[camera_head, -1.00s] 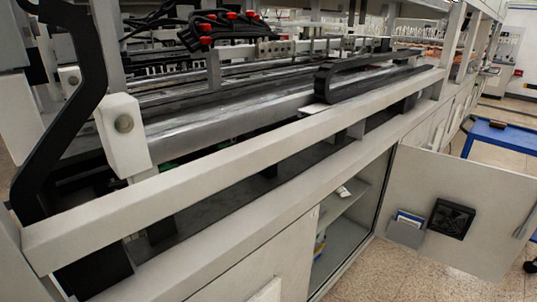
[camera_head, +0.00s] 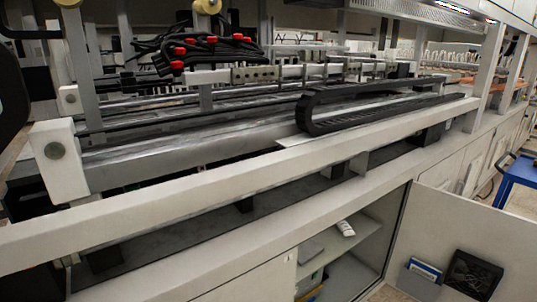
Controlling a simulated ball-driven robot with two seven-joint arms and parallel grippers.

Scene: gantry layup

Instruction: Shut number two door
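An open cabinet door (camera_head: 455,232) stands swung outward at the lower right, on the front of the long grey machine. Its inner face carries a black vented box (camera_head: 472,274) and a pocket with papers (camera_head: 424,270). The open compartment (camera_head: 375,240) beside it shows a shelf with a white item and other things below. A closed door (camera_head: 250,283) lies left of the opening, with a small label near its top corner. I cannot read a number two on any door. Neither of my grippers is in view.
The machine's long front rail (camera_head: 230,178) crosses the view, with a black cable chain (camera_head: 370,108) above it. A blue cart (camera_head: 518,180) stands at the right edge, beyond the open door. A little floor shows near it.

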